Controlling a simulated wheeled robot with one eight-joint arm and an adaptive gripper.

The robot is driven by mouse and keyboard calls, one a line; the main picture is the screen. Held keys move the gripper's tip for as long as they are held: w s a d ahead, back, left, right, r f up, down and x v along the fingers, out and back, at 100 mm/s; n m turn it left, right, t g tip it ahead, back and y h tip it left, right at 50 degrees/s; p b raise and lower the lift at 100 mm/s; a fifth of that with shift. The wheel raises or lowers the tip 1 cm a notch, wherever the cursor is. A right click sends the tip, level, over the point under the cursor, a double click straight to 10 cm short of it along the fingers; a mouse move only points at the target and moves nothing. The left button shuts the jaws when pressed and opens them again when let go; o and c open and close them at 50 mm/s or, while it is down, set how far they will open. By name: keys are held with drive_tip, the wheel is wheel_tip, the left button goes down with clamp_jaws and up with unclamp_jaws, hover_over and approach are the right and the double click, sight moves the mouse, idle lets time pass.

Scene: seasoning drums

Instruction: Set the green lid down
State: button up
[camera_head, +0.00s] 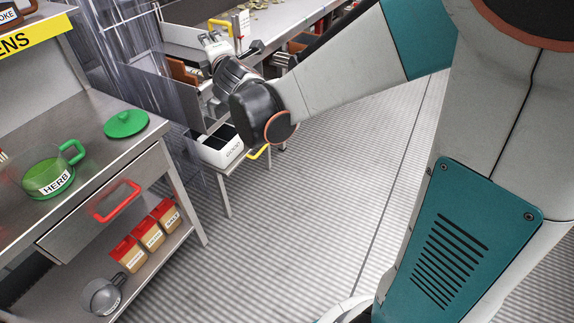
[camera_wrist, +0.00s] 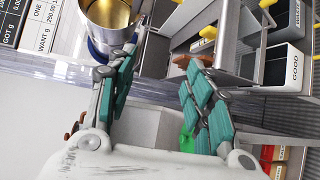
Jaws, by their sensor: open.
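The green lid (camera_head: 126,123) lies flat with its knob up on the metal counter at left in the head view, behind the green HERB pot (camera_head: 45,180). The pot stands open beside it, apart from the lid. My gripper (camera_wrist: 155,57) is open and empty in the wrist view, its two teal-padded fingers spread apart. In the head view its end is small and partly hidden by my wrist, right of and away from the lid. A small green patch (camera_wrist: 187,138) shows behind the right finger in the wrist view; I cannot tell what it is.
The counter (camera_head: 100,165) has a drawer with a red handle (camera_head: 116,202). Several red-topped containers (camera_head: 150,233) and a clear jug (camera_head: 103,295) stand on the shelf below. A metal pot (camera_wrist: 112,15) and a GOOD bin (camera_wrist: 285,68) show in the wrist view. The floor is open.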

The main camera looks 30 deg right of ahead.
drive_tip(key=s+d+f+m+g, duration=0.25)
drive_tip(key=s+m, duration=0.45)
drive_tip(key=s, duration=0.5)
drive_tip(key=s+d+f+m+g, duration=0.2)
drive_tip(key=s+d+m+g, duration=0.15)
drive_tip(key=s+m, duration=0.55)
drive_tip(key=s+a+f+m+g, duration=0.1)
drive_tip(key=s+f, duration=0.1)
drive_tip(key=s, duration=0.5)
drive_tip(key=s+a+f+m+g+y, duration=0.1)
drive_tip(key=s+a+f+g, duration=0.1)
drive_tip(key=s, duration=0.4)
drive_tip(key=shift+s+a+f, duration=0.15)
drive_tip(key=shift+s+f, duration=0.25)
drive_tip(key=shift+f, duration=0.4)
